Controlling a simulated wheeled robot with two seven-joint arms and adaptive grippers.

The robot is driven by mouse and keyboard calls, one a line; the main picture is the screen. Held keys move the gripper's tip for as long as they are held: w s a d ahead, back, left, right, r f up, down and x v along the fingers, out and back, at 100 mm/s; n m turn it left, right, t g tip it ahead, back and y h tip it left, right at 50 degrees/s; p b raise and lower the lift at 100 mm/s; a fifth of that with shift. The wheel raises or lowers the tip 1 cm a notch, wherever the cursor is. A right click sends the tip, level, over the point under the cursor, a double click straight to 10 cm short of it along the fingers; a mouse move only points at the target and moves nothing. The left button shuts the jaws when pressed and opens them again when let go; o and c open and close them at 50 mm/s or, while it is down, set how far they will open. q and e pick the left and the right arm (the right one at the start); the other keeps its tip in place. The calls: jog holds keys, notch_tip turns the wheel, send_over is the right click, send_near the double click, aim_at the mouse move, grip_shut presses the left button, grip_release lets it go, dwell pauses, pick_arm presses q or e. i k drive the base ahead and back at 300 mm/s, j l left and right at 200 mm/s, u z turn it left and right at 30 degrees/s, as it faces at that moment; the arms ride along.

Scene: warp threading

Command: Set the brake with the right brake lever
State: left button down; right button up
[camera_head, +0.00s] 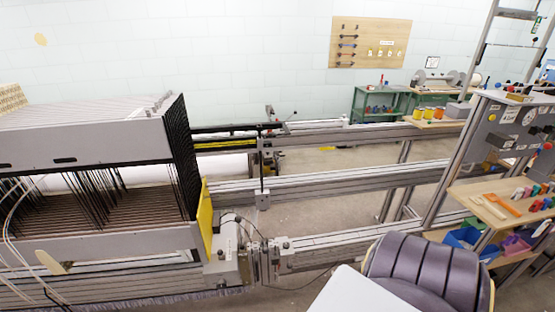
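No part clearly labelled as the right brake lever can be made out. A thin black upright rod (262,165) stands between the rails, with a small grey block (263,200) at its foot. A small lever-like part with a dark tip (288,116) shows at the far rail. I cannot tell whether either is the brake lever. The loom's harness frame (80,155) with dark heddles fills the left side. A yellow plate (205,215) and a grey housing (227,258) sit at its right end. Neither of my grippers is in view.
Long grey rails (340,185) run to the right. A shelf cart (490,205) with tools and blue bins stands at the right. A green bench (380,103) is at the back wall. Bare floor shows between the rails.

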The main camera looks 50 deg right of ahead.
aim_at(265, 250)
jog(key=z, duration=1.45)
